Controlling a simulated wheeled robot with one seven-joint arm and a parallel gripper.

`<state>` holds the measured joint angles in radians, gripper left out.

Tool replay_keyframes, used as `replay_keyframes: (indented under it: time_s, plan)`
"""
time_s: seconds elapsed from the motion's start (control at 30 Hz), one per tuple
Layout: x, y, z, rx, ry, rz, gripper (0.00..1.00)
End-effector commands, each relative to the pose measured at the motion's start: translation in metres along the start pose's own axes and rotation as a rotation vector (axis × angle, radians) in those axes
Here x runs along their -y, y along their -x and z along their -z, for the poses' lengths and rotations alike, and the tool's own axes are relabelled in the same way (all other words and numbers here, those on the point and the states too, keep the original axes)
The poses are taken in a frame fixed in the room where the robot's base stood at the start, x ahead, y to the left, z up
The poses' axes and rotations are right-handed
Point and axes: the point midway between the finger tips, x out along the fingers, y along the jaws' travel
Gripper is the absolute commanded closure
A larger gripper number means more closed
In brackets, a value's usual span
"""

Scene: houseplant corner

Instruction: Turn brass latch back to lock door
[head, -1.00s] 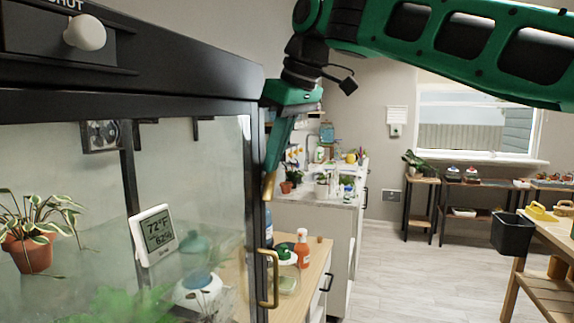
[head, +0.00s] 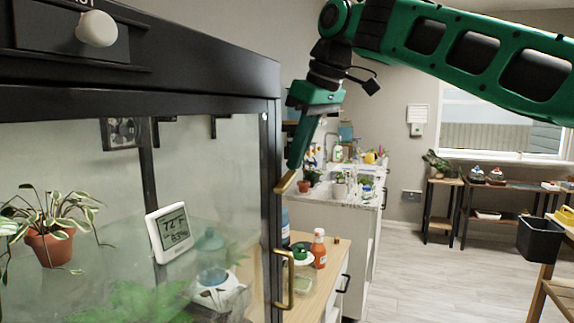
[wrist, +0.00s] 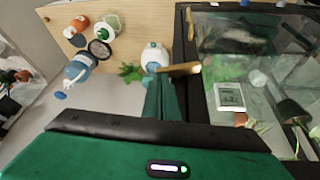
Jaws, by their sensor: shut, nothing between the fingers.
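The brass latch (head: 286,181) sits on the right edge of the glass cabinet door's black frame (head: 271,150), above the brass door handle (head: 284,280). It is tilted, its upper end leaning right, out past the frame. It also shows in the wrist view as a brass bar (wrist: 180,69) reaching across the frame edge. My gripper (head: 294,164) comes down from above with its green fingers together and empty. Its tips are at the latch's upper end; I cannot tell whether they touch. In the wrist view my fingers (wrist: 164,98) end just beside the bar. The door looks closed.
Behind the glass are a potted plant (head: 50,245) and a thermometer display (head: 170,232). A wooden counter beyond the door holds an orange bottle (head: 318,248) and other bottles. Open floor (head: 430,275) lies to the right.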

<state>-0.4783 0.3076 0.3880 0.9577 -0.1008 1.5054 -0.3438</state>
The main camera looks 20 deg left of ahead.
Motion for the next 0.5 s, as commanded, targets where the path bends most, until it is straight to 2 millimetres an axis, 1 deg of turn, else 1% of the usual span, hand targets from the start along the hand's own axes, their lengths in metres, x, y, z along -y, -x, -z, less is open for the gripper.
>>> replay_keyframes:
  time_s: [0.27, 0.5]
  plan:
    - [0.0001, 0.0004, 0.0003, 0.000, 0.000, 0.000, 1.00]
    - [-0.0002, 0.0069, 0.0036, -0.001, 0.001, 0.000, 1.00]
